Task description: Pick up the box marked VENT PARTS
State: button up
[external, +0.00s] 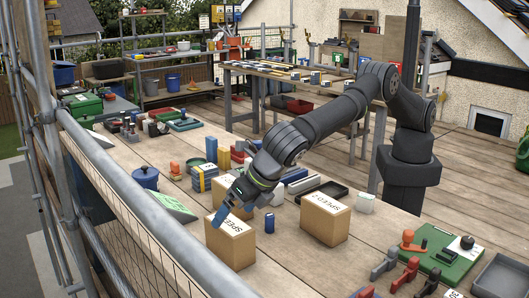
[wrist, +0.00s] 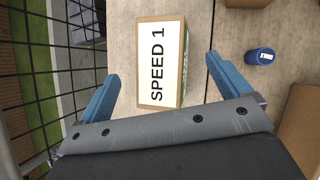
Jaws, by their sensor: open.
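I cannot read VENT PARTS on any box. A cardboard box with a white top label reading SPEED 1 (external: 231,250) stands on the wooden bench; in the wrist view this SPEED 1 box (wrist: 162,62) lies between my fingers, with partly visible green marking on its right side. A second cardboard box, labelled SPEED 2 (external: 326,224), stands to its right. My gripper (external: 222,214) is open above the SPEED 1 box. Its blue fingers, also in the wrist view (wrist: 160,80), are on either side of the box and hold nothing.
A small blue cylinder (external: 269,222) stands between the two boxes; it also shows in the wrist view (wrist: 259,56). A blue pot (external: 146,178) and a green sloped piece (external: 170,205) are to the left. Scaffold rails (external: 130,190) run along the bench's near left edge.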

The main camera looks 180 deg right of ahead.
aim_at(233, 222)
jog(key=x, duration=0.5)
jog(key=shift+w+a+f, duration=0.15)
jog(key=shift+a+f, duration=0.1)
jog(key=shift+a, duration=0.05)
jog(key=c, duration=1.6)
